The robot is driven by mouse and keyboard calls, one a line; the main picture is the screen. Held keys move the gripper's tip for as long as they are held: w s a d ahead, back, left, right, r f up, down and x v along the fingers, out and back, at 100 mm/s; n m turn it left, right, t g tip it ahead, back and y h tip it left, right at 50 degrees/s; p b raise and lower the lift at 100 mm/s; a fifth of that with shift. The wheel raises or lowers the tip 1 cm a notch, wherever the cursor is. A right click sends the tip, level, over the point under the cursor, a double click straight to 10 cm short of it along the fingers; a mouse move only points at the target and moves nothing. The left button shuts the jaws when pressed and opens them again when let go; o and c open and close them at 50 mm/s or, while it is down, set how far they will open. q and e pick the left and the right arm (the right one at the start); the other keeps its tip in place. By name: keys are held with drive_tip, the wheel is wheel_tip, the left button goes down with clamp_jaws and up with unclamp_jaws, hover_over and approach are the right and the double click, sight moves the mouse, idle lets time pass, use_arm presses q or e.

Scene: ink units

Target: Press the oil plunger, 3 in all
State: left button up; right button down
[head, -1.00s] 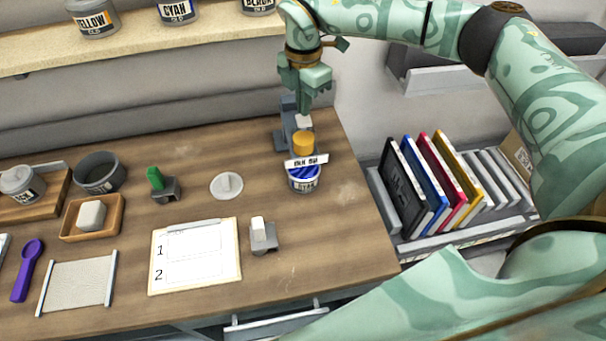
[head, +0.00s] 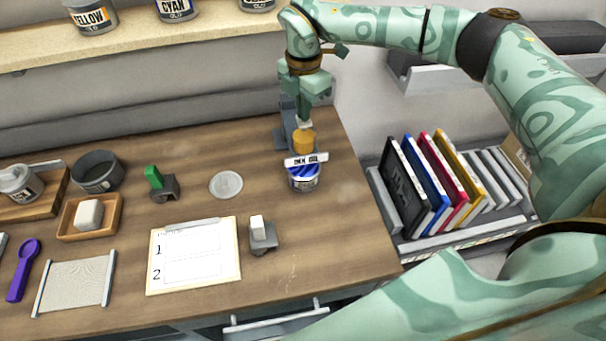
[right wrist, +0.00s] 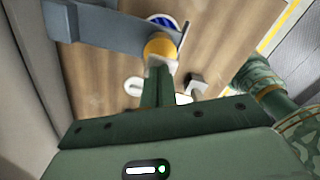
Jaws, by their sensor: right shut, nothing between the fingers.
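The ink oil dispenser has a grey stand (head: 288,115), an orange oil reservoir (head: 304,140) and a white "INK OIL" label. It stands at the back right of the desk. A blue-striped tin (head: 303,180) sits below the label. My right gripper (head: 304,119) is shut and empty, pointing down directly over the reservoir. Its fingertips appear to be on the white plunger top, which is mostly hidden. In the right wrist view the shut fingers (right wrist: 157,76) reach to the orange reservoir (right wrist: 160,47). My left gripper is not in view.
A grey block with a white top (head: 262,238) stands in front. Colored binders (head: 430,185) stand at the right.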

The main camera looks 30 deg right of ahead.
drive_tip(key=shift+f, duration=0.3)
drive_tip(key=shift+r, duration=0.15)
drive_tip(key=shift+r+p, duration=1.15)
drive_tip(key=shift+r, duration=0.2)
drive_tip(key=shift+f, duration=0.2)
